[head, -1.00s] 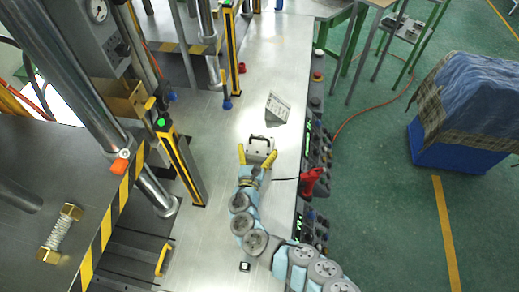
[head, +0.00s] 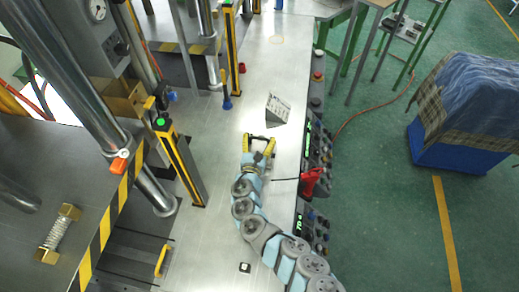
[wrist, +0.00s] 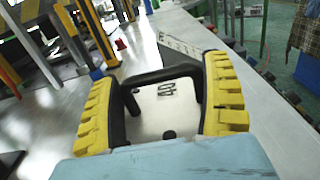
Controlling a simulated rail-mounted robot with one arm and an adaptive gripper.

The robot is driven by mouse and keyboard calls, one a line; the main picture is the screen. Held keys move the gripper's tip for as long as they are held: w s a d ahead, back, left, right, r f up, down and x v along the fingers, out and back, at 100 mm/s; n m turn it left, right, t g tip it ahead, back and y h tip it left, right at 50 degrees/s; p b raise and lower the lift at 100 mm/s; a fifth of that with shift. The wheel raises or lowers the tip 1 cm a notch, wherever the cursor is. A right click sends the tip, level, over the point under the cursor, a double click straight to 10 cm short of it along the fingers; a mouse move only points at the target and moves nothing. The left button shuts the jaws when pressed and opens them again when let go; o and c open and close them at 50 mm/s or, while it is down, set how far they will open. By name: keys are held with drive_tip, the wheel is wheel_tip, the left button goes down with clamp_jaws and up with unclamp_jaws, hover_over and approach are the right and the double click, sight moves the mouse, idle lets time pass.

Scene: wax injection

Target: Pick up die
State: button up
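The die is a pale metal block with a black bar handle and dark markings on top. In the wrist view the die (wrist: 155,118) lies between my yellow fingers, its handle (wrist: 160,74) spanning most of the gap. My gripper (wrist: 160,68) is open, with one finger at each end of the handle. The right end looks very near or against its finger; I cannot tell contact. In the head view my gripper (head: 259,142) covers much of the die (head: 256,158), which is on the metal table.
An angled block with printed markings (head: 278,109) stands just beyond the die. A yellow-black post (head: 181,165) rises to the left. A control panel with a red-handled item (head: 311,182) runs along the right edge. Bare table (head: 225,235) lies near my arm.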

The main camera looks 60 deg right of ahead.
drive_tip(key=shift+r, duration=0.1)
drive_tip(key=shift+c, duration=1.2)
drive_tip(key=shift+a+r, duration=0.1)
drive_tip(key=shift+r, duration=0.45)
wheel_tip(320, 180, up, 2)
drive_tip(key=shift+r+p, duration=0.1)
drive_tip(key=shift+p, duration=0.5)
drive_tip(key=s+r, duration=0.1)
drive_tip(key=s+a+r+p, duration=0.1)
drive_tip(key=r, duration=0.1)
drive_tip(key=s+a+r, duration=0.1)
drive_tip(key=shift+s+r, duration=0.15)
drive_tip(key=shift+r, duration=0.15)
drive_tip(key=s+a+r, duration=0.1)
drive_tip(key=s, duration=0.1)
drive_tip(key=s+a+r+p, duration=0.1)
drive_tip(key=s, duration=0.1)
drive_tip(key=s+a+r+p, duration=0.1)
drive_tip(key=s+r, duration=0.1)
drive_tip(key=shift+s+a, duration=0.2)
drive_tip(key=shift+a, duration=0.15)
drive_tip(key=shift+s+a+r+p, duration=0.3)
drive_tip(key=shift+s+a, duration=0.1)
drive_tip(key=shift+s, duration=0.2)
drive_tip(key=shift+s+a+r+p, duration=0.25)
drive_tip(key=shift+s+a, duration=0.1)
drive_tip(key=shift+s, duration=0.2)
